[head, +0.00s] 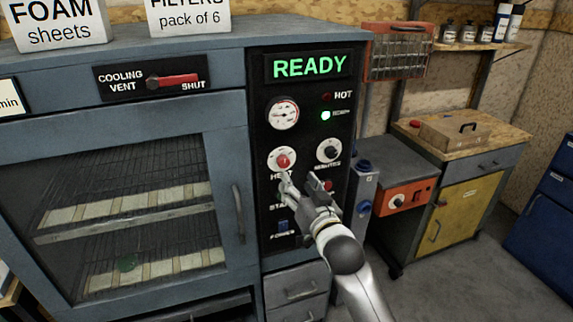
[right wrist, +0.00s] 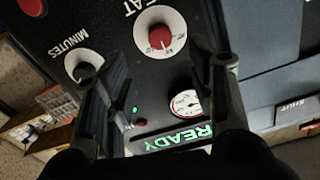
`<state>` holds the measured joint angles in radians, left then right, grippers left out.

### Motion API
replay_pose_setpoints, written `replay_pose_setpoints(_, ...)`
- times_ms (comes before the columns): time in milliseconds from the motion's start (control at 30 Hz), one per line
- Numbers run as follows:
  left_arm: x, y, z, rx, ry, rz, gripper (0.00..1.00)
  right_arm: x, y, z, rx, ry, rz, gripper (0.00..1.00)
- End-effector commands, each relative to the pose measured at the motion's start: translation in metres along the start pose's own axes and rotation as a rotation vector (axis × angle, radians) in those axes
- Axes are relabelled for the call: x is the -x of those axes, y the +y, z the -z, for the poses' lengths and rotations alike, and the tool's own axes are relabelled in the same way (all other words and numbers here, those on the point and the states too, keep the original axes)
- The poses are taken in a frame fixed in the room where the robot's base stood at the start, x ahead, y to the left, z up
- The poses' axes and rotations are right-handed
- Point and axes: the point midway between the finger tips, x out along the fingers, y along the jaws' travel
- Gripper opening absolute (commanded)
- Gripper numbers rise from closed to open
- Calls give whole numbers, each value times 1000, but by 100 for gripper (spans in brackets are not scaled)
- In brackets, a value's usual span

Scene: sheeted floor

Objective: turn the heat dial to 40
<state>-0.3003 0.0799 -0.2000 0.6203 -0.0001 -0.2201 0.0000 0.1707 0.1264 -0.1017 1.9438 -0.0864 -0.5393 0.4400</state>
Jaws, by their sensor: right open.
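The heat dial (head: 283,160) is a red knob on a white round face, on the oven's black control panel (head: 262,125). In the right wrist view the heat dial (right wrist: 160,36) shows between and beyond the fingers; its small scale is too blurred to read a setting. My right gripper (head: 299,179) is open and empty, just below and right of the heat dial in the head view. The fingers (right wrist: 170,60) look apart from the knob. The left gripper is not in view.
The minutes dial (head: 328,150) is close to the right of the heat dial. Above are a gauge (head: 283,113), a lit green lamp (head: 325,115) and a green READY display (head: 310,67). Below is a blue power switch (head: 283,226). The glass oven door (head: 238,212) is closed at left.

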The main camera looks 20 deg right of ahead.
Motion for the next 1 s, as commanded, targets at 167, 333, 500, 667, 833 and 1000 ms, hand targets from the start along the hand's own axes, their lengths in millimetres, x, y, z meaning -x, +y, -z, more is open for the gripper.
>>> replay_pose_setpoints(167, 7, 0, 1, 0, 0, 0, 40, -28, -1, 2, 1, 0, 0, 51)
replay_pose_setpoints(333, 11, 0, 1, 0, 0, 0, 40, -52, -1, 2, 1, 0, 1, 51)
replay_pose_setpoints(500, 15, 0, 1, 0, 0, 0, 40, -73, -1, 1, 0, 0, 1, 51)
replay_pose_setpoints(667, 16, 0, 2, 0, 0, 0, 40, -86, -1, 1, 0, 0, 1, 51)
replay_pose_setpoints(833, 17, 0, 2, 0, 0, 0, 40, -91, -1, 0, 0, 0, 1, 51)
replay_pose_setpoints(1000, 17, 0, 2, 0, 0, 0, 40, -92, -1, 0, 0, 0, 1, 51)
